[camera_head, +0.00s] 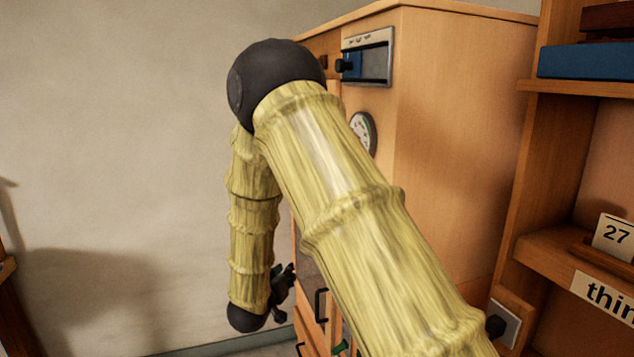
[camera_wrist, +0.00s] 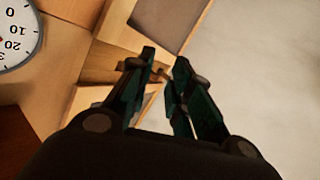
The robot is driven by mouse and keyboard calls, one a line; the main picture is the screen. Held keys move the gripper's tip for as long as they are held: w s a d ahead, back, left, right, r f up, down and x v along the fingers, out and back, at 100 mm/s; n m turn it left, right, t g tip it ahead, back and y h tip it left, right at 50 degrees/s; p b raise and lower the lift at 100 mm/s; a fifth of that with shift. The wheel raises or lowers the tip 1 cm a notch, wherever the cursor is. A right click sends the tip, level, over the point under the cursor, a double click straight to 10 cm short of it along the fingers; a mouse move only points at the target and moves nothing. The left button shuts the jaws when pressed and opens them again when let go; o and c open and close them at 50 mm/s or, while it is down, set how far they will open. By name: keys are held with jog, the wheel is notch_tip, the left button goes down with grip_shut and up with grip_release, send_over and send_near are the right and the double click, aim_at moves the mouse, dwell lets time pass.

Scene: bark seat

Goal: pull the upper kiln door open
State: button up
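The kiln is a tall wooden cabinet (camera_head: 455,130) in the head view. Its front faces left and is largely hidden behind my arm, so I cannot make out the upper door's full outline or whether it is ajar. A grey panel (camera_head: 308,262) shows on the front, with a dark handle (camera_head: 320,305) below it. My gripper (camera_head: 284,284) is low in front of the cabinet, left of that handle. In the wrist view its two dark green fingers (camera_wrist: 166,60) are apart, pointing at wooden edges (camera_wrist: 120,62) and a grey panel (camera_wrist: 165,18). I see no clear grip on anything.
A round dial (camera_head: 362,133) and a control panel (camera_head: 367,57) are on the cabinet; the dial also shows in the wrist view (camera_wrist: 18,32). Shelves (camera_head: 560,240) stand close at the right. Bare wall (camera_head: 120,130) fills the left.

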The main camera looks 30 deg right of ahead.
jog(key=w+d+r+m+g+h+p, duration=0.1)
jog(key=d+r+m+g+h, duration=0.2)
jog(key=r, duration=1.2)
jog(key=d+r+m+g+h+p, duration=0.1)
jog(key=d+r+m+h+p, duration=0.2)
jog(key=r, duration=1.1)
jog(key=shift+m, duration=0.6)
jog(key=x, duration=0.2)
jog(key=p+x, duration=0.1)
jog(key=x, duration=0.2)
jog(key=p+x, duration=0.1)
jog(key=x, duration=0.2)
jog(key=shift+w+d+f, duration=0.1)
jog(key=shift+w+d, duration=0.05)
jog(key=shift+w, duration=0.2)
jog(key=shift+c, duration=0.3)
grip_shut()
